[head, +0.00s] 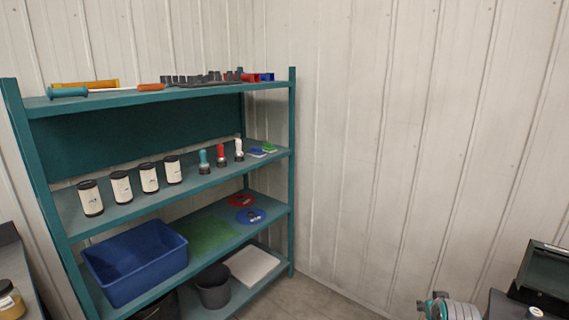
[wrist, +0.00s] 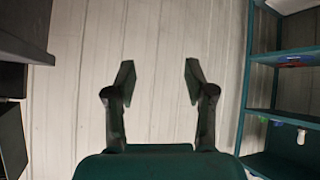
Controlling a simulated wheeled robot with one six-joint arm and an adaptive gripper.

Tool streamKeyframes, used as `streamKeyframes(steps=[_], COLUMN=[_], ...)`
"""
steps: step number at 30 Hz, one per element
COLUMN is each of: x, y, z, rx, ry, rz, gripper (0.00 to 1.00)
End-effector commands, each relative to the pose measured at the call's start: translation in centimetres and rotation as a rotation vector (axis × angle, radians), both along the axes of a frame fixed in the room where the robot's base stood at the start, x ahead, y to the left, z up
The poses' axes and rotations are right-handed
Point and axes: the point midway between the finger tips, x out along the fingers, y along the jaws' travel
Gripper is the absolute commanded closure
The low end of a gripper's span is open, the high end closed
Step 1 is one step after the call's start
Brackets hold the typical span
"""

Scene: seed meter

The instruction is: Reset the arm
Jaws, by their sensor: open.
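My gripper (wrist: 157,82) shows in the wrist view with its two dark fingers spread apart. It is open, and nothing is between the fingers. Behind them is only the pale panelled wall (wrist: 150,40).
A teal shelf unit (head: 140,99) stands at the left in the head view and at the right edge in the wrist view (wrist: 257,60). It holds white cylinders, a blue bin (head: 135,262) and a dark bucket (head: 212,286). A dark green case (head: 545,270) is at the lower right. The wall beside the shelf is bare.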

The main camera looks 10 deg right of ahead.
Motion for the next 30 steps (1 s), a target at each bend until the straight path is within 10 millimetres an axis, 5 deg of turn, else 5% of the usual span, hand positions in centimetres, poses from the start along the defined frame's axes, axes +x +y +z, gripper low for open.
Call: streamKeyframes(steps=[6, 15, 22, 30], x=[-3.7, -10.5, -16.8, -24.8], y=[6.4, 14.5, 20.0, 25.3], z=[-6.1, -11.4, -13.4, -13.4], rx=[-0.01, -0.02, -0.022, -0.019], ry=[-0.044, -0.116, -0.17, -0.238], rz=[0.058, 0.135, 0.193, 0.258], gripper=[0.46, 0.46, 0.46, 0.46])
